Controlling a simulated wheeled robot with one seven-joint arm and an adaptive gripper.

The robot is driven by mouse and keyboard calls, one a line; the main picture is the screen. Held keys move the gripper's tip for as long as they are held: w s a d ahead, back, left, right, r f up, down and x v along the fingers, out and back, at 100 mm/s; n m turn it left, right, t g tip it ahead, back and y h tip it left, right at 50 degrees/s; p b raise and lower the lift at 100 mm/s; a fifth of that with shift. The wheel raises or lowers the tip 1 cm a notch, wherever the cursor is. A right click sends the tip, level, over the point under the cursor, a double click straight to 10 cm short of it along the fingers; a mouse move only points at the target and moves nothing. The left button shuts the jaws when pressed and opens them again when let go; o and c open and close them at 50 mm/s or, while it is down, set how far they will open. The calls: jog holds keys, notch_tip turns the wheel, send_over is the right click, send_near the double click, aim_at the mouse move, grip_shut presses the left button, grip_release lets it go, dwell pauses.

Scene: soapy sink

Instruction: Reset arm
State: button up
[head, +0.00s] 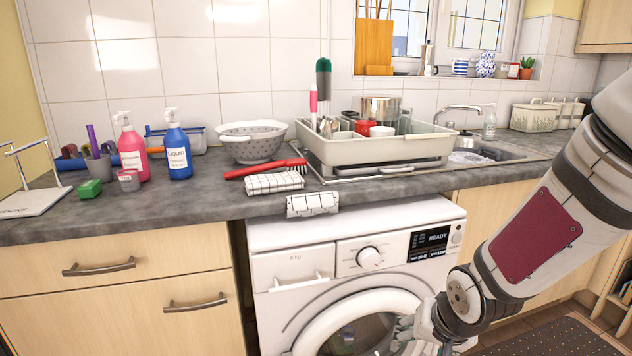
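My arm (530,235) enters from the right edge and reaches down in front of the washing machine (300,268). My gripper (408,335) is at the bottom of the view, low before the machine's round door. Only part of it shows against the white door, and its fingertips are too unclear to tell open from shut. No held object can be made out.
The counter (140,212) runs across, with a pink bottle (133,155), a blue bottle (178,155), a colander (252,145), a red brush (262,169), checked cloths (275,184), a dish rack (400,150) and a sink (475,157). The washing machine front is below.

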jog(key=s+r+n+g, duration=0.2)
jog(key=s+r, duration=0.6)
jog(key=s, duration=0.6)
jog(key=s+r+n+g, duration=0.2)
jog(key=s+r, duration=0.7)
jog(key=s, duration=0.5)
notch_tip(320, 180, up, 23)
jog(key=t+p, duration=0.3)
jog(key=p, duration=1.9)
jog(key=shift+w+h, duration=0.2)
jog(key=shift+h, duration=0.1)
jog(key=shift+r, duration=0.1)
